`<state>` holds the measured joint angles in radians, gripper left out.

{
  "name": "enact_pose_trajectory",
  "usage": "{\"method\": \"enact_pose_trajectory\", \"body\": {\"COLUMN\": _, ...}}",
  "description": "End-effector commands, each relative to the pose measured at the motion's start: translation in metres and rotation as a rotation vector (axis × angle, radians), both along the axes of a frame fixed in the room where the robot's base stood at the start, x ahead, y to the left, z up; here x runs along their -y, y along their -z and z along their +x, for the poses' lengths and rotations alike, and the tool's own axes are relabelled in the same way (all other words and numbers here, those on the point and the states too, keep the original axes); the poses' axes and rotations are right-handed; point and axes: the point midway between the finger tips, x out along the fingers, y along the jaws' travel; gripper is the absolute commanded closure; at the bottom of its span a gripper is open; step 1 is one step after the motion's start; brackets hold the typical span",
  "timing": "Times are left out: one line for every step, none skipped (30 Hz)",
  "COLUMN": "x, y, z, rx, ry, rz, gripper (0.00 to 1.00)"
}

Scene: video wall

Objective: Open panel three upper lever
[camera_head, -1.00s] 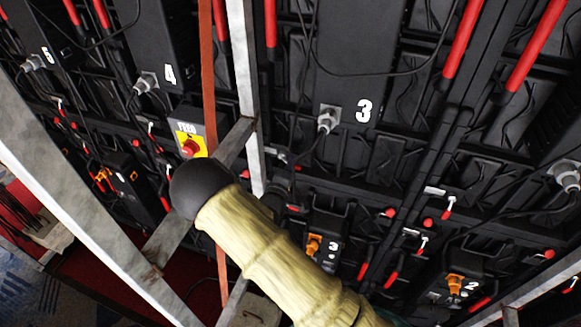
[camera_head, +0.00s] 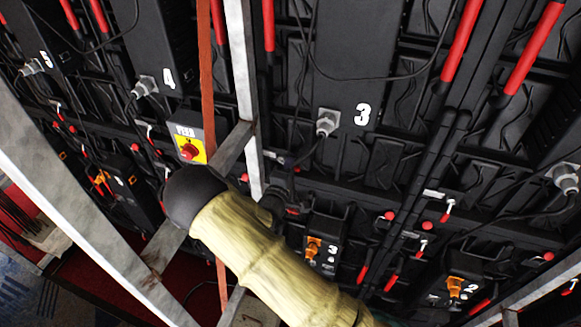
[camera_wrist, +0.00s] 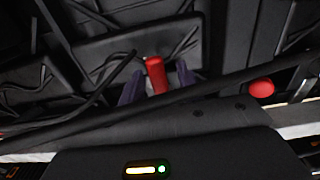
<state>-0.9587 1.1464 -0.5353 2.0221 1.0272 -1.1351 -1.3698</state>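The panel numbered three (camera_head: 352,60) is a black box on the wall's back in the head view. In the wrist view a red lever handle (camera_wrist: 156,75) stands upright near the middle. My gripper (camera_wrist: 159,84) is open, with one dark purple finger on each side of the handle. Gaps show between the fingers and the handle, and I cannot tell how deep it sits between them. In the head view my gripper is a dark shape (camera_head: 273,206) partly hidden behind my tan arm, with a bit of red beside it.
A red round knob (camera_wrist: 261,88) lies right of the handle in the wrist view. A grey metal post (camera_head: 243,80) and an orange strap (camera_head: 208,90) stand left of panel three. A yellow plate with a red button (camera_head: 190,150) is nearby. Cables hang across the wall.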

Motion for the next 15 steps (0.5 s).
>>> {"method": "enact_pose_trajectory", "body": {"x": 0.000, "y": 0.000, "z": 0.000, "rx": 0.000, "ry": 0.000, "rz": 0.001, "gripper": 0.63}}
{"method": "enact_pose_trajectory", "body": {"x": 0.000, "y": 0.000, "z": 0.000, "rx": 0.000, "ry": 0.000, "rz": 0.001, "gripper": 0.63}}
{"method": "enact_pose_trajectory", "body": {"x": 0.000, "y": 0.000, "z": 0.000, "rx": 0.000, "ry": 0.000, "rz": 0.001, "gripper": 0.63}}
{"method": "enact_pose_trajectory", "body": {"x": 0.000, "y": 0.000, "z": 0.000, "rx": 0.000, "ry": 0.000, "rz": 0.001, "gripper": 0.63}}
{"method": "enact_pose_trajectory", "body": {"x": 0.000, "y": 0.000, "z": 0.000, "rx": 0.000, "ry": 0.000, "rz": 0.001, "gripper": 0.63}}
{"method": "enact_pose_trajectory", "body": {"x": 0.000, "y": 0.000, "z": 0.000, "rx": 0.000, "ry": 0.000, "rz": 0.001, "gripper": 0.63}}
{"method": "enact_pose_trajectory", "body": {"x": -0.001, "y": 0.000, "z": -0.001, "rx": -0.001, "ry": -0.001, "rz": 0.001, "gripper": 0.63}}
{"method": "enact_pose_trajectory", "body": {"x": -0.001, "y": 0.001, "z": -0.002, "rx": -0.001, "ry": -0.001, "rz": 0.001, "gripper": 0.63}}
{"method": "enact_pose_trajectory", "body": {"x": -0.002, "y": 0.001, "z": -0.004, "rx": -0.001, "ry": -0.001, "rz": 0.001, "gripper": 0.63}}
{"method": "enact_pose_trajectory", "body": {"x": -0.003, "y": 0.001, "z": -0.006, "rx": -0.001, "ry": -0.001, "rz": 0.001, "gripper": 0.63}}
{"method": "enact_pose_trajectory", "body": {"x": -0.004, "y": 0.002, "z": -0.008, "rx": -0.001, "ry": -0.001, "rz": 0.001, "gripper": 0.63}}
{"method": "enact_pose_trajectory", "body": {"x": -0.006, "y": 0.002, "z": -0.012, "rx": -0.001, "ry": -0.002, "rz": 0.001, "gripper": 0.63}}
{"method": "enact_pose_trajectory", "body": {"x": -0.007, "y": 0.003, "z": -0.016, "rx": -0.002, "ry": -0.002, "rz": 0.002, "gripper": 0.63}}
{"method": "enact_pose_trajectory", "body": {"x": -0.008, "y": 0.003, "z": -0.020, "rx": -0.001, "ry": -0.002, "rz": 0.003, "gripper": 0.63}}
{"method": "enact_pose_trajectory", "body": {"x": -0.011, "y": 0.003, "z": -0.026, "rx": -0.001, "ry": -0.002, "rz": 0.003, "gripper": 0.63}}
